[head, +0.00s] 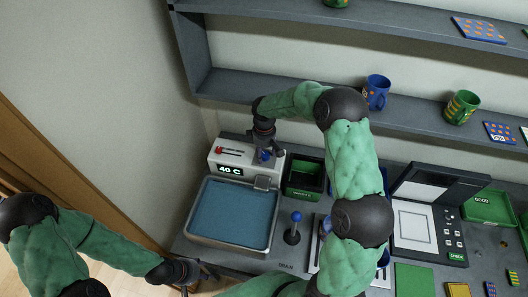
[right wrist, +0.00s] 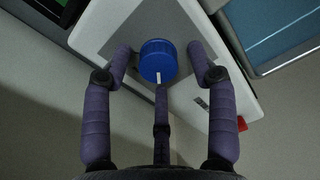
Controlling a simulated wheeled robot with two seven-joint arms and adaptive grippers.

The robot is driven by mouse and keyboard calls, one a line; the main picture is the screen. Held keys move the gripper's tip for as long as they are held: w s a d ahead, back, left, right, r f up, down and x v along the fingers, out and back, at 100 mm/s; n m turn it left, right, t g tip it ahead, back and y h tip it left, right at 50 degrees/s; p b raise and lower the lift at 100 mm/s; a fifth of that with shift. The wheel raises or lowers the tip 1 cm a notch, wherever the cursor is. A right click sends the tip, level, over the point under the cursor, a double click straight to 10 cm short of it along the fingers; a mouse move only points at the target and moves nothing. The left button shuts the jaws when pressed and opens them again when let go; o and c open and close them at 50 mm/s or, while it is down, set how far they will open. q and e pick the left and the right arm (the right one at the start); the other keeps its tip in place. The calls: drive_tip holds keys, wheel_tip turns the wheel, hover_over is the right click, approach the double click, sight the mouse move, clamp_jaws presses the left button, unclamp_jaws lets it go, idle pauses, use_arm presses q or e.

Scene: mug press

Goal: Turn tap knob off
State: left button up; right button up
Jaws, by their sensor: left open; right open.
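The blue tap knob (right wrist: 158,62) with a white mark sits on the white tap unit (head: 216,158), whose display reads 40 C. In the right wrist view the white mark points toward the bottom of the picture. My right gripper (right wrist: 160,56) is open, with its fingers on either side of the knob and another finger below it; I see gaps between the side fingers and the knob. In the head view the right gripper (head: 266,149) is over the unit and partly covers the knob (head: 264,157). My left gripper (head: 188,280) is at the lower left, away from the unit; its jaws are small and dark.
A basin (head: 190,215) with blue water lies in front of the unit. A blue-topped lever (head: 295,217) and green bins (head: 303,180) stand to the right. A red slider (head: 229,151) is on the unit. Shelves with mugs (head: 376,92) run above. My right arm hides part of the counter.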

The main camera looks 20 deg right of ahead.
sight(264, 154)
drive_tip(key=shift+s, duration=0.1)
wheel_tip(264, 154, up, 12)
idle(0.5)
drive_tip(key=shift+f, duration=0.1)
idle(0.4)
